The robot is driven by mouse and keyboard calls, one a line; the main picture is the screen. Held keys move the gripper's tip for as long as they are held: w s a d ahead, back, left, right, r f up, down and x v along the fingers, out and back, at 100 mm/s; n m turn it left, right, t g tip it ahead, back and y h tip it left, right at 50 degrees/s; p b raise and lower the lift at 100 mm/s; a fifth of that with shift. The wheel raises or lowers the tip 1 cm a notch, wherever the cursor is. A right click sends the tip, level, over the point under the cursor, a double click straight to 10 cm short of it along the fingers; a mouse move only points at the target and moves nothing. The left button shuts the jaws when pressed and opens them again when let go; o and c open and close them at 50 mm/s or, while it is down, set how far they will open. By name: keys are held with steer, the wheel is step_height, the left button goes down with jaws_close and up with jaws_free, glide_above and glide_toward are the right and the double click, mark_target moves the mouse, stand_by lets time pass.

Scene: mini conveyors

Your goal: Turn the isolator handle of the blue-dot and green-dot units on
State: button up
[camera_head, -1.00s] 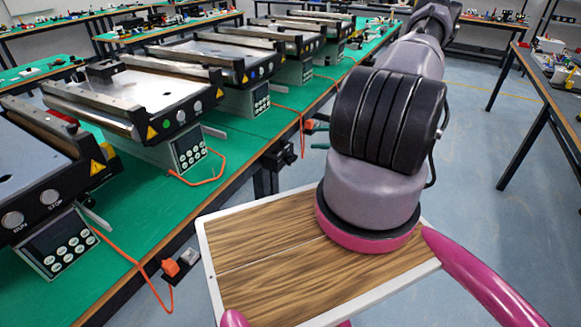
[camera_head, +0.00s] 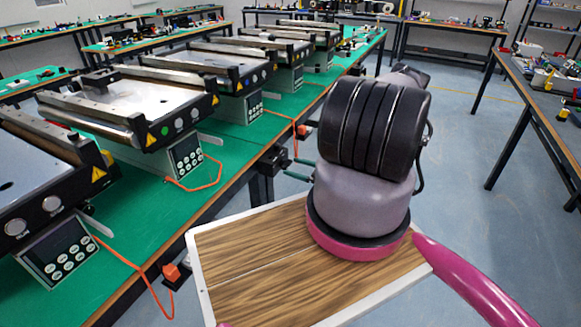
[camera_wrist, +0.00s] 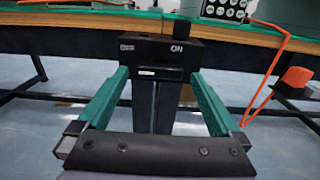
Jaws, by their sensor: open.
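The green-dot unit (camera_head: 165,132) stands on the green bench. The blue-dot unit (camera_head: 240,84) stands behind it. A black isolator box (camera_head: 270,162) sits at the bench's front edge. In the wrist view the isolator (camera_wrist: 160,50) faces me, with OFF at left and ON at right. A dark upright piece stands above its right side; the handle's position is unclear. My gripper (camera_head: 304,168) is open, its green fingers apart just in front of the isolator. In the wrist view my gripper (camera_wrist: 158,88) has one finger on each side, empty.
An orange plug (camera_wrist: 298,77) and cord hang right of the isolator. Another orange plug (camera_head: 171,272) is at the near bench edge. A nearer unit (camera_head: 50,215) stands at left. A bench (camera_head: 545,100) stands at right, with open floor between.

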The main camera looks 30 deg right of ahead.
steer(key=shift+x, duration=1.15)
steer(key=c, duration=1.3)
